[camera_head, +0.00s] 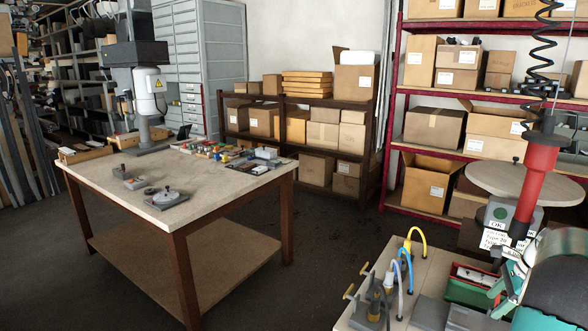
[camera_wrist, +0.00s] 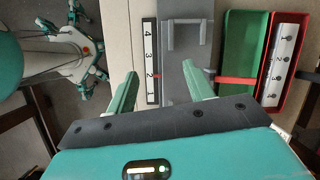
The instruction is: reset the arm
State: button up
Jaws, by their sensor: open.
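My gripper (camera_wrist: 159,70) shows in the wrist view with its two pale green fingers spread wide apart. Nothing is held between them. It is over the small bench, facing a grey block with an upright bracket (camera_wrist: 183,45) and a strip numbered 1 to 4 (camera_wrist: 150,62). I cannot tell its exact height above them. In the head view, teal parts of my arm (camera_head: 556,280) are at the lower right, over the right side of the bench. The fingers are hard to make out there.
The small bench (camera_head: 433,262) holds yellow and blue looped cables (camera_head: 403,262) and red and green trays (camera_head: 472,287); the green tray (camera_wrist: 243,50) also shows in the wrist view. A larger table (camera_head: 228,184) stands left. Shelves with boxes line the back. Dark floor between is clear.

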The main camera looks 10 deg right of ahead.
jog(key=w+a+r+n+h, duration=0.1)
jog(key=a+r+n, duration=0.3)
jog(key=a, duration=0.5)
jog(key=w+a+r+n, duration=0.1)
jog(key=a+r+n, duration=0.25)
jog(key=a, duration=0.55)
jog(key=w+a+r+n+h, duration=0.15)
jog(key=a+r+n, duration=0.3)
jog(key=a, duration=0.45)
jog(key=s+a+n+t, duration=0.1)
jog(key=s+a+n, duration=0.5)
jog(key=a, duration=0.5)
jog(key=s+a+n+t, duration=0.1)
jog(key=s+a+n, duration=0.6)
jog(key=a, duration=0.4)
jog(key=shift+s+t, duration=0.3)
jog(key=shift+s, duration=0.2)
jog(key=shift+f, duration=0.1)
